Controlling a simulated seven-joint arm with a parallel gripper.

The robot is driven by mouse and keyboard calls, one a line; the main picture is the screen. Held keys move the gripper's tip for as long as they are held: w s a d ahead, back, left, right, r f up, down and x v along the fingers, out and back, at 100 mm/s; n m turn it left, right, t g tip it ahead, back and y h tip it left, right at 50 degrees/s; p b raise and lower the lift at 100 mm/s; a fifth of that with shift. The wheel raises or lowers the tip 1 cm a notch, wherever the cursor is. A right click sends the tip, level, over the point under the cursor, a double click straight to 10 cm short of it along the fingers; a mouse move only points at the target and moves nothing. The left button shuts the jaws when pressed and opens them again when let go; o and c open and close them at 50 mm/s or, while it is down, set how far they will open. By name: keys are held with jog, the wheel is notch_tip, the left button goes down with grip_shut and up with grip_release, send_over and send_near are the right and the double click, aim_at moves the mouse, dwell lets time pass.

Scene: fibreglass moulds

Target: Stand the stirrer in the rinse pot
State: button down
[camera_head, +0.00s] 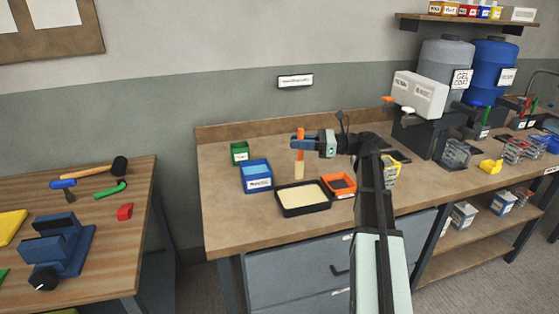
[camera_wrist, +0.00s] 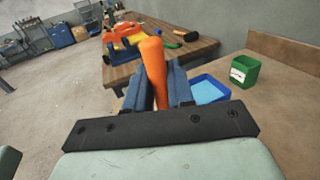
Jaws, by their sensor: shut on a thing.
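The stirrer has an orange handle (camera_head: 300,135) and a pale flat lower end (camera_head: 298,170). My gripper (camera_head: 301,145) is shut on the handle and holds it roughly upright over the bench. The handle also shows between the blue fingers in the wrist view (camera_wrist: 152,62). A labelled blue pot (camera_head: 257,184) with light blue contents stands left of the stirrer. It is partly behind the fingers in the wrist view (camera_wrist: 222,84). A smaller green pot (camera_head: 239,148) stands behind it, also in the wrist view (camera_wrist: 244,76). I cannot read which label marks the rinse pot.
A black tray (camera_head: 304,211) with pale contents lies in front of the stirrer. An orange-red bin (camera_head: 354,194) is right of it, close to my arm. Dispensing drums (camera_head: 446,65) stand at the bench's right. Bare bench top lies left of the blue pot.

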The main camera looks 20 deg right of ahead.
jog(key=w+a+n+g, duration=0.25)
jog(key=w+a, duration=0.45)
jog(key=a, duration=0.4)
jog(key=w+r+m+t, duration=0.1)
jog(key=w+m, duration=0.3)
jog(key=w, duration=0.8)
jog(key=shift+a+t+h, duration=0.3)
jog(key=shift+t, duration=0.55)
jog(key=shift+s, duration=0.1)
notch_tip(320, 180, down, 10)
jog(key=s, duration=0.1)
jog(key=shift+s, duration=0.15)
